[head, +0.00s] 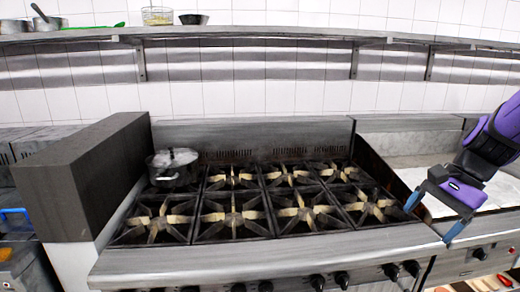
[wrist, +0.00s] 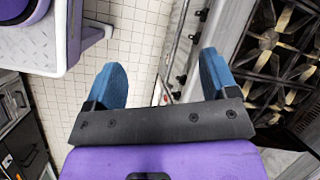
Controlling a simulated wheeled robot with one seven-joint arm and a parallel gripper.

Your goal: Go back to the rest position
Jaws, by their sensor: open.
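My gripper (head: 430,217) is at the right of the head view, in front of the griddle and right of the stove. Its two blue fingers are apart, with nothing between them. In the wrist view my gripper (wrist: 162,85) shows open and empty above the tiled floor, with the stove's front edge to its right.
A gas stove (head: 250,264) with several burners fills the middle. A lidded pot (head: 173,167) stands on its back left burner. A dark block-like partition (head: 82,178) rises at left. A griddle (head: 420,162) is at right. A wall shelf (head: 260,32) holds pots and a bowl.

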